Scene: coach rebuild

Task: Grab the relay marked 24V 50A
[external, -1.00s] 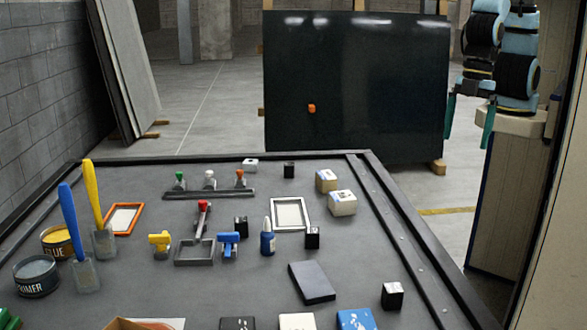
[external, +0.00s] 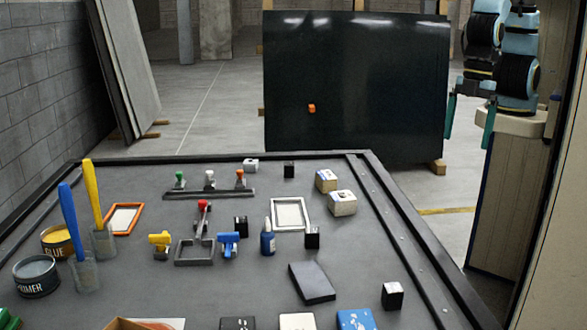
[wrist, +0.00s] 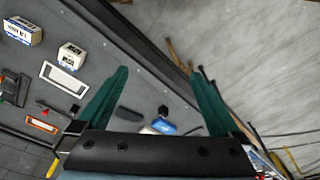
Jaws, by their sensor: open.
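Several small black blocks that look like relays stand on the grey bench: one at the back (external: 289,170), one near the middle (external: 241,226), one beside the white frame (external: 312,237) and one at the front right (external: 392,296). Their markings are too small to read, so I cannot tell which is 24V 50A. My gripper (external: 468,125) is open and empty, beyond the bench's right side and apart from every block. In the wrist view, my gripper (wrist: 160,72) shows two spread teal fingers, with a small black block (wrist: 163,111) visible between them.
The bench (external: 355,235) has a raised dark rim. White-and-tan boxes (external: 342,203), a white frame (external: 274,214), a blue bottle (external: 268,238) and a dark flat slab (external: 311,283) stand among the blocks. Tins (external: 36,277) and brushes are at left.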

